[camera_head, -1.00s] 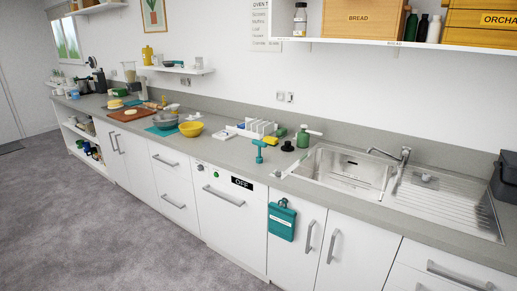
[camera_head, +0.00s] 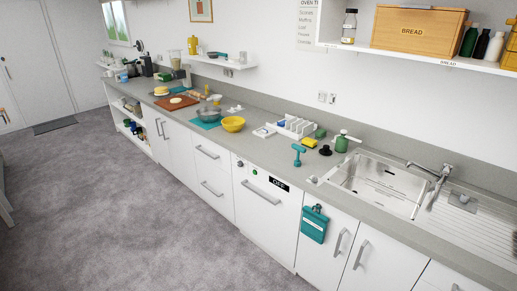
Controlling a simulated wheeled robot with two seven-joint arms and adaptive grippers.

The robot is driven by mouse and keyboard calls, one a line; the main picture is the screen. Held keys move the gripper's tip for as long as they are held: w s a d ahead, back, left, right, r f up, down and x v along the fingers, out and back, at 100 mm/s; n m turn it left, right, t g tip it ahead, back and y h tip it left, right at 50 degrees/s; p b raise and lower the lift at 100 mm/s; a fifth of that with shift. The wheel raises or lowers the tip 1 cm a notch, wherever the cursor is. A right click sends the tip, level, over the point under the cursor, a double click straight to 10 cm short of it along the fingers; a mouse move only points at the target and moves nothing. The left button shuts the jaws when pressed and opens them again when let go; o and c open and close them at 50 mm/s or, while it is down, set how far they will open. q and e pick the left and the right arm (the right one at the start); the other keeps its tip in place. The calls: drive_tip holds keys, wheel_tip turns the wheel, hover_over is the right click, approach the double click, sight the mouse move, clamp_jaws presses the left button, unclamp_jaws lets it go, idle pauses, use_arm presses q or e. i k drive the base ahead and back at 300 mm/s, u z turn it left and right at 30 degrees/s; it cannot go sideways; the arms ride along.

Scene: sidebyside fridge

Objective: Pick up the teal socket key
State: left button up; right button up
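The teal socket key (camera_head: 298,154) is a T-shaped tool. It stands upright on the grey counter, near the front edge and left of the sink, with its crossbar at the top. Nothing covers it. Neither of my grippers shows in the head view.
Behind the key are a yellow sponge (camera_head: 309,142), a white rack (camera_head: 296,127), a black plug (camera_head: 325,150) and a green bottle (camera_head: 342,142). The sink (camera_head: 378,184) is to the right. The carpet (camera_head: 130,220) before the cabinets is clear.

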sight(299, 149)
drive_tip(key=u, duration=0.65)
drive_tip(key=i, duration=2.35)
drive_tip(key=z, duration=0.35)
